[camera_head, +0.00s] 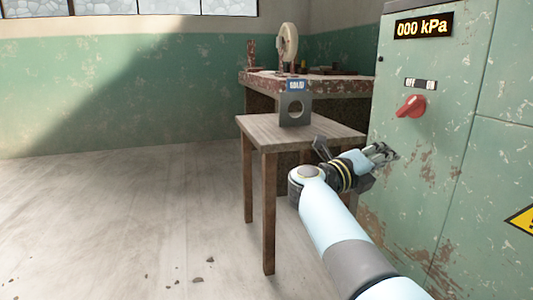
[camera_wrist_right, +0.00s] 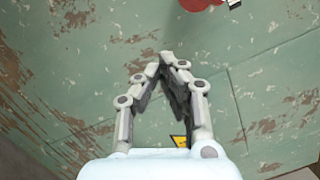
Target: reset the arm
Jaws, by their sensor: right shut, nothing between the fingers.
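My right arm (camera_head: 335,225) reaches up from the bottom right of the head view. My right gripper (camera_head: 390,152) is in front of the green cabinet, below its red rotary switch (camera_head: 410,106). In the right wrist view the gripper (camera_wrist_right: 168,58) has its fingertips together, with nothing between them. The red switch (camera_wrist_right: 200,4) shows there at the top edge, beyond the fingertips and apart from them. My left gripper is not in view.
The green cabinet (camera_head: 465,130) with a "000 kPa" display (camera_head: 423,26) fills the right side. A wooden table (camera_head: 255,128) bears a grey plate with a round hole (camera_head: 296,112). A cluttered bench (camera_head: 345,87) stands behind. Floor at left is mostly clear.

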